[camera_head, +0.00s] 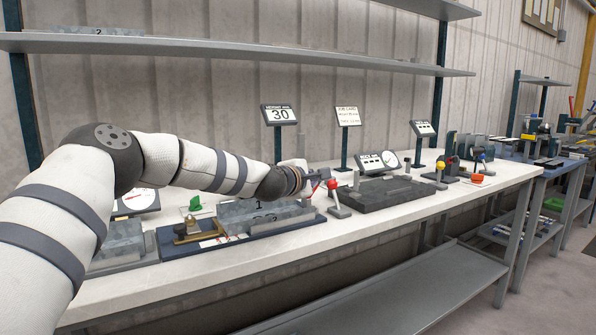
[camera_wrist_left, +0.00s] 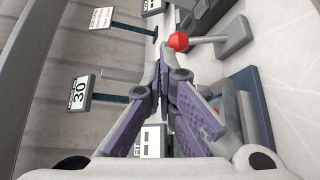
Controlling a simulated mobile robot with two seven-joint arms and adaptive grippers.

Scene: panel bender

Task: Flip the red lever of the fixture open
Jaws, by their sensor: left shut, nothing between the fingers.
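The lever has a red knob (camera_head: 333,185) on a grey arm, rising tilted from a small grey base (camera_head: 340,212) on the white bench. It stands just left of a dark grey slab (camera_head: 385,194). My right gripper is out of view.
Left of the lever is a blue base (camera_head: 235,235) with grey blocks and a brass clamp. A yellow-knobbed lever (camera_head: 440,168) stands farther right. The front bench strip is clear.

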